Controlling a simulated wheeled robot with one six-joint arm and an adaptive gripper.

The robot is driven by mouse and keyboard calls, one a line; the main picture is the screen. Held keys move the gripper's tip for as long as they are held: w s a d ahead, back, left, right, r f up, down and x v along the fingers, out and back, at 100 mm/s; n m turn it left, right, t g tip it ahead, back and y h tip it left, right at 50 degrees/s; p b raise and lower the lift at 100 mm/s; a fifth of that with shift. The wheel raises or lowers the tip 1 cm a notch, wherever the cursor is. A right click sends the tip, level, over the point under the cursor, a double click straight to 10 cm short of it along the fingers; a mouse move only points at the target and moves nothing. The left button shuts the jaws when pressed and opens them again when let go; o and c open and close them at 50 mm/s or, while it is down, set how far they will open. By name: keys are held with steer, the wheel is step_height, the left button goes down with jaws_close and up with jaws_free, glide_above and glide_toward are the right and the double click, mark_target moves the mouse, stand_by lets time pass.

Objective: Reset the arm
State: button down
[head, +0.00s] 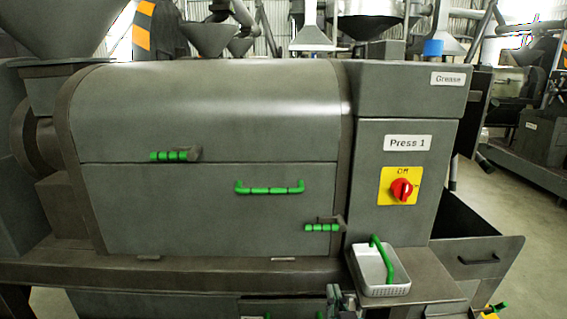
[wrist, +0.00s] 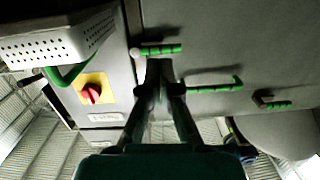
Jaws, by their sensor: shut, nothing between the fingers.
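My gripper (wrist: 158,68) is shut and empty in the wrist view, its fingers running up from the bottom middle. They point towards the front of the press, which appears upside down there. The fingertips are near the green latch handle (wrist: 161,50) in the picture, but I cannot tell how far off they are. In the head view, a small dark part that looks like my gripper (head: 336,298) shows at the bottom edge, below and left of the white basket.
The grey press (head: 210,110) fills the head view, with several green handles on its front. The white basket (head: 383,288) with a green handle stands on the ledge. The red switch (head: 401,190) is at right, above an open dark bin (head: 480,250).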

steer(key=s+d+f+g, duration=0.1)
steer(key=s+d+f, duration=0.1)
steer(key=s+f, duration=0.75)
steer(key=s+d+f, duration=0.3)
steer(key=s+f, duration=0.4)
steer(key=s, duration=0.5)
steer(key=s+d+r+g, duration=0.1)
steer(key=s+d, duration=0.1)
steer(key=s, duration=2)
steer(key=shift+s+h, duration=0.3)
steer(key=shift+w, duration=0.15)
